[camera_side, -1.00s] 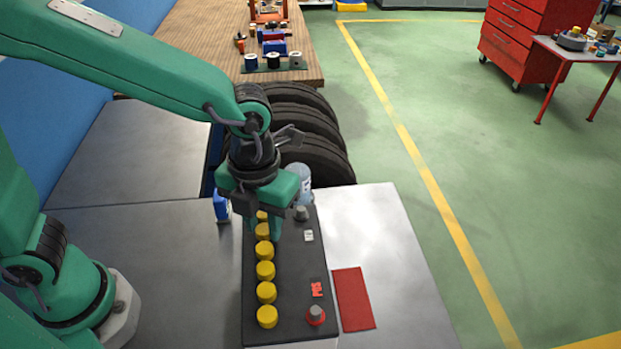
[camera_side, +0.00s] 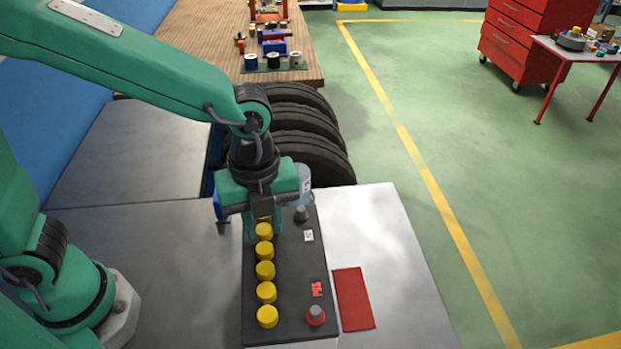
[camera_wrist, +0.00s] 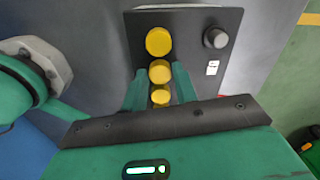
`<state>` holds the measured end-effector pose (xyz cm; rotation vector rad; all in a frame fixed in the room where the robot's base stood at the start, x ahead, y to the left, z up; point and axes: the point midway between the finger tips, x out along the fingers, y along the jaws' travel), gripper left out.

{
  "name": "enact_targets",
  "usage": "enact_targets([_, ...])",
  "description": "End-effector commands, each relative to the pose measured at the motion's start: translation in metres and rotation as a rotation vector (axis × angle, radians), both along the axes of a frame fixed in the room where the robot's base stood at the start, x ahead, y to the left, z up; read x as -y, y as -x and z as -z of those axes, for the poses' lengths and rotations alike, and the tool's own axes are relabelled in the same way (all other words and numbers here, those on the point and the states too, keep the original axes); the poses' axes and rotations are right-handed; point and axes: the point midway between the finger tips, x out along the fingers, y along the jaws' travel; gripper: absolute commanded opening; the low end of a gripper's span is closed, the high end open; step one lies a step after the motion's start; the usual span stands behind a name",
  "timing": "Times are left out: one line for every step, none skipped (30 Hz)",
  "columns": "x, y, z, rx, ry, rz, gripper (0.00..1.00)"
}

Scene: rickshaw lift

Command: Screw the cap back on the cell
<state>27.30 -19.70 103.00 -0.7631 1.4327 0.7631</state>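The black cell (camera_side: 292,270) stands on the metal bench with a row of yellow caps along its top, including a near cap (camera_side: 267,316). My gripper (camera_side: 263,225) points down over the far end of this row. In the wrist view, my gripper's fingers (camera_wrist: 160,75) lie on either side of a yellow cap (camera_wrist: 160,71). The gap looks only slightly wider than the cap, and I cannot tell whether they touch it. A farther cap (camera_wrist: 158,41) sits outside the fingers. The gripper body partly hides the far caps in the side view.
A clear container (camera_side: 305,183) and a blue item (camera_side: 219,210) stand near the gripper. A red mat (camera_side: 353,298) lies right of the cell. Bench at left is clear.

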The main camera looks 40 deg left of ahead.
Motion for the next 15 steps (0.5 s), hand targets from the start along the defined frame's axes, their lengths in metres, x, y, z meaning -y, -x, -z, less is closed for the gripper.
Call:
enact_targets([0.0000, 0.0000, 0.0000, 0.000, 0.000, -0.036, 0.29])
enact_targets([0.0000, 0.0000, 0.0000, 0.000, 0.000, -0.060, 0.29])
enact_targets([0.0000, 0.0000, 0.0000, 0.000, 0.000, -0.090, 0.29])
enact_targets([0.0000, 0.0000, 0.0000, 0.000, 0.000, -0.114, 0.29])
enact_targets([0.0000, 0.0000, 0.0000, 0.000, 0.000, -0.136, 0.29])
enact_targets([0.0000, 0.0000, 0.0000, 0.000, 0.000, -0.167, 0.29])
enact_targets([0.0000, 0.0000, 0.0000, 0.000, 0.000, -0.190, 0.29])
enact_targets([0.0000, 0.0000, 0.0000, 0.000, 0.000, -0.213, 0.29])
enact_targets([0.0000, 0.0000, 0.0000, 0.000, 0.000, -0.244, 0.29])
enact_targets([0.0000, 0.0000, 0.0000, 0.000, 0.000, -0.265, 0.29])
enact_targets([0.0000, 0.0000, 0.0000, 0.000, 0.000, -0.284, 0.29])
enact_targets([0.0000, 0.0000, 0.0000, 0.000, 0.000, -0.308, 0.29])
enact_targets([0.0000, 0.0000, 0.0000, 0.000, 0.000, -0.323, 0.29])
enact_targets([0.0000, 0.0000, 0.0000, 0.000, 0.000, -0.335, 0.29])
enact_targets([0.0000, 0.0000, 0.0000, 0.000, 0.000, -0.347, 0.29])
